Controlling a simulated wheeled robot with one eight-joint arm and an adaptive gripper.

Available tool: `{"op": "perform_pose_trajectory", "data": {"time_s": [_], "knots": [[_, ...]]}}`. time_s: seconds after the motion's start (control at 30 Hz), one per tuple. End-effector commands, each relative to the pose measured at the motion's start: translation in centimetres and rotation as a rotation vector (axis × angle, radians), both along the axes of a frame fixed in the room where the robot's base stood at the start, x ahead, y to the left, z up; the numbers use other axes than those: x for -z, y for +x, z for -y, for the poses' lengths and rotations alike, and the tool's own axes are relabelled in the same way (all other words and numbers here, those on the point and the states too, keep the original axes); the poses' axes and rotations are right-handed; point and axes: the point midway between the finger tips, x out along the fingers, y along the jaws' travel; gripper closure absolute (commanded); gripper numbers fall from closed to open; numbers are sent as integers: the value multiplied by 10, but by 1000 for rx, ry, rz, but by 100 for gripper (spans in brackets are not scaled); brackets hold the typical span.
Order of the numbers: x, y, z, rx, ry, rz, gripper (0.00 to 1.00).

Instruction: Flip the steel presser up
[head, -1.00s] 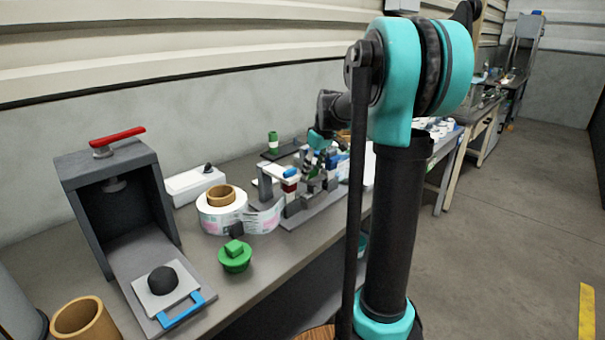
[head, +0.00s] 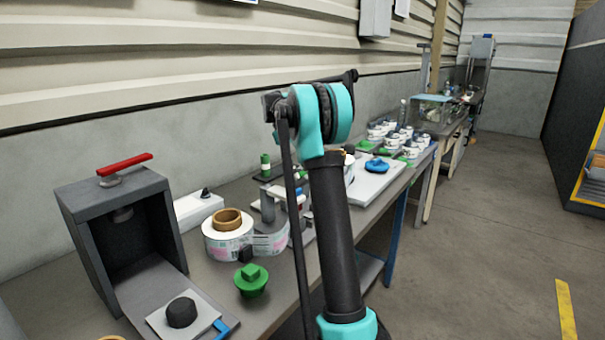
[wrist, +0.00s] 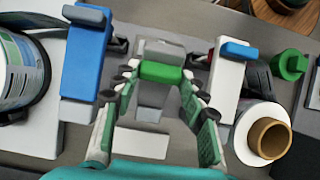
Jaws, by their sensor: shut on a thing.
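In the wrist view, my gripper (wrist: 160,78) reaches over the labeller with its two green-padded fingers on either side of the steel presser (wrist: 163,48). The presser is a grey block with a green bar across its near side, between the fingertips. My gripper is shut on it, though the exact contact is partly hidden by the fingers. The presser's tilt is hard to judge from here. In the head view, my own arm covers the gripper and most of the labeller.
Blue-topped parts (wrist: 86,55) and (wrist: 238,50) flank the fingers. A label reel (head: 228,240), a green knob (head: 251,280) and a dark press box (head: 120,225) with a red handle stand at left. A white board (head: 375,182) lies behind my arm.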

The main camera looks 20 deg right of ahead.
Motion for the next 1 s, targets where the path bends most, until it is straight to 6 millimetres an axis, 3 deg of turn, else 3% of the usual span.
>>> {"op": "perform_pose_trajectory", "data": {"time_s": [0.67,0.7,0.83,1.0], "knots": [[-2,6,-5,-2,-34,-49,100],[-2,6,-5,-2,-34,-49,54],[-2,6,-5,-2,-34,-49,38],[-2,6,-5,-1,-35,-49,36]]}}
